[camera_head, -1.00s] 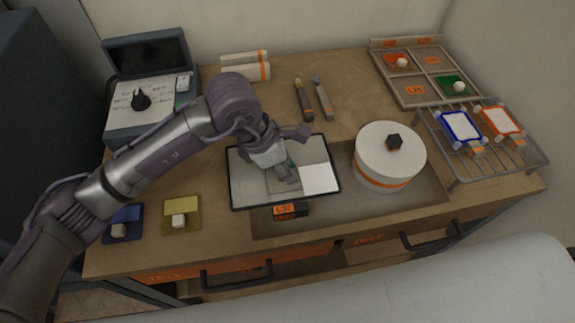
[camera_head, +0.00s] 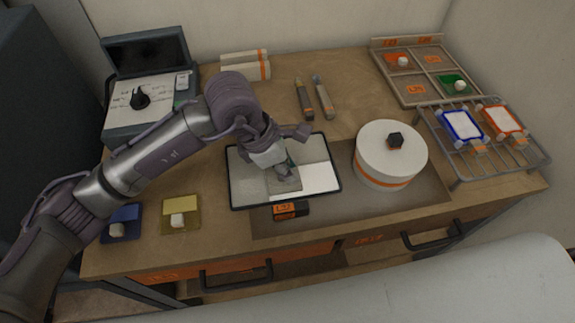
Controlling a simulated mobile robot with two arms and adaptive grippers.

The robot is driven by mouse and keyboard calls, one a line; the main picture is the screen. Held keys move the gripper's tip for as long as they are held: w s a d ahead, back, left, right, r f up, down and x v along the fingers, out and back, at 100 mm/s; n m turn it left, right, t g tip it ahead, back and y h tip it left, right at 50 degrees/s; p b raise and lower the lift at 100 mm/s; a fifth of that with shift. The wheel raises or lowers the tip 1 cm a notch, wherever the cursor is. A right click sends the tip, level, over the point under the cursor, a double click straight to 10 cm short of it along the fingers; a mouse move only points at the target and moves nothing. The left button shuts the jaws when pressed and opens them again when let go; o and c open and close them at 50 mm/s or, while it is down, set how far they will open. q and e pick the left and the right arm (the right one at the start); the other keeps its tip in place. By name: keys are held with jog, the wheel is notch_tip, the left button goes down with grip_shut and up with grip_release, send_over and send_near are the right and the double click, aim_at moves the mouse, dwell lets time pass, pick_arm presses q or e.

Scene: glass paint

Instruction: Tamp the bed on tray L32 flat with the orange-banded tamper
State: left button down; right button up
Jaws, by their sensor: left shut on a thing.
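The tray L32 (camera_head: 333,192) is a dark-rimmed tray in the middle of the bench, with its orange label (camera_head: 285,208) at the front edge. Its bed (camera_head: 315,176) is pale, brighter at the right and greyer at the left and middle. My left gripper (camera_head: 285,170) is low over the middle of the tray, shut on the tamper (camera_head: 284,186). Its grey square foot shows under the fingers, at or very near the bed. The fingers hide its handle, and I see no orange band. My right gripper is not in view.
A white drum (camera_head: 391,155) with an orange band and dark knob stands just right of the tray. Two hand tools (camera_head: 304,99) lie behind it. A wire rack (camera_head: 483,147) with framed panes is at the right. Blue and yellow pads (camera_head: 181,214) lie front left.

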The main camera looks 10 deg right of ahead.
pick_arm(q)
jog(key=shift+s+f+b, duration=0.1)
jog(key=shift+f+b, duration=0.15)
jog(key=shift+b, duration=0.05)
dwell(0.7)
jog(key=shift+r+p, duration=0.45)
jog(key=shift+r, duration=0.8)
jog(key=a+b, duration=0.2)
jog(key=a, duration=0.3)
jog(key=shift+f, duration=0.1)
jog(key=shift+a, duration=0.6)
